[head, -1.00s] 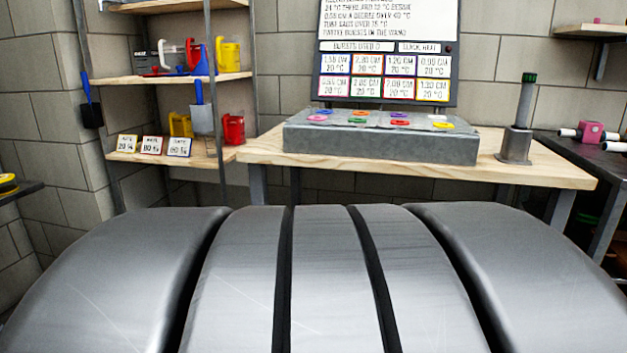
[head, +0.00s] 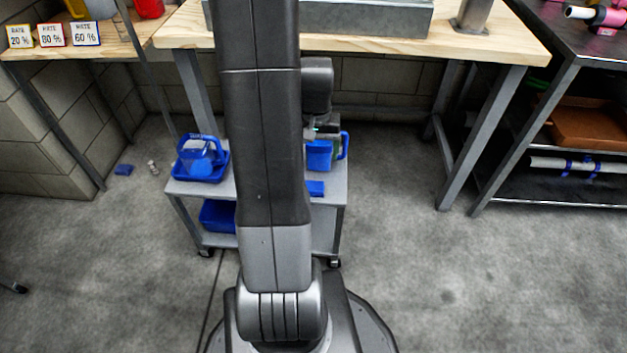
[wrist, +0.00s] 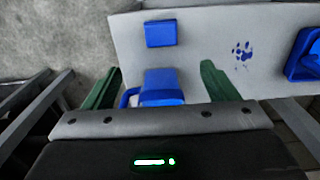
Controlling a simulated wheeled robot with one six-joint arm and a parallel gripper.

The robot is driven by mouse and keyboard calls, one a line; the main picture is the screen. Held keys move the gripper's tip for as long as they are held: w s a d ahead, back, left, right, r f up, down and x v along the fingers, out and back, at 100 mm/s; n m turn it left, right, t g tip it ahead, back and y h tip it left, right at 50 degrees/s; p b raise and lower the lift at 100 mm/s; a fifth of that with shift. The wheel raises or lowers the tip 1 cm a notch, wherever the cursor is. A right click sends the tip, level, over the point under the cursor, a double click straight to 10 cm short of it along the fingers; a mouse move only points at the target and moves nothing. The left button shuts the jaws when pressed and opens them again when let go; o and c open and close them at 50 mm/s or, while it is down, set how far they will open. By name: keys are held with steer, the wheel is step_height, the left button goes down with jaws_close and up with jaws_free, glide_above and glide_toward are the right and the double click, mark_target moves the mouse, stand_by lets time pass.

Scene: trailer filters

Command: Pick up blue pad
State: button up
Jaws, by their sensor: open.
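A flat blue square pad (wrist: 160,33) lies on the grey cart top (wrist: 205,20) in the wrist view. It also shows as a blue patch (head: 316,188) near the cart's front edge in the head view, partly behind my arm. My gripper (wrist: 160,80) is open, with its green fingers spread and nothing held. A blue mug (wrist: 162,86) with a handle shows between the fingers; I cannot tell how far below them it is. The pad is beyond the fingertips in the wrist view.
A blue tray (head: 202,172) holding a blue jug stands on the cart's left side. A blue bin (head: 217,216) is on its lower shelf. A wooden workbench (head: 400,46) stands behind the cart. The floor at right is clear.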

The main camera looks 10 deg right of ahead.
steer(key=b, duration=0.2)
glide_above(314, 186)
steer(key=f, duration=0.7)
steer(key=shift+w+d, duration=0.2)
steer(key=shift+w, duration=0.15)
steer(key=shift+s+a+f+b, duration=0.15)
steer(key=shift+f+b, duration=0.35)
steer(key=shift+f, duration=0.4)
steer(key=shift+s+f+b, duration=0.1)
steer(key=shift+f+b, duration=0.45)
steer(key=shift+f, duration=0.4)
steer(key=shift+s+a+f+b, duration=0.15)
steer(key=shift+f+b, duration=0.35)
steer(key=shift+f, duration=0.4)
steer(key=shift+r, duration=0.1)
steer(key=c, duration=1.1)
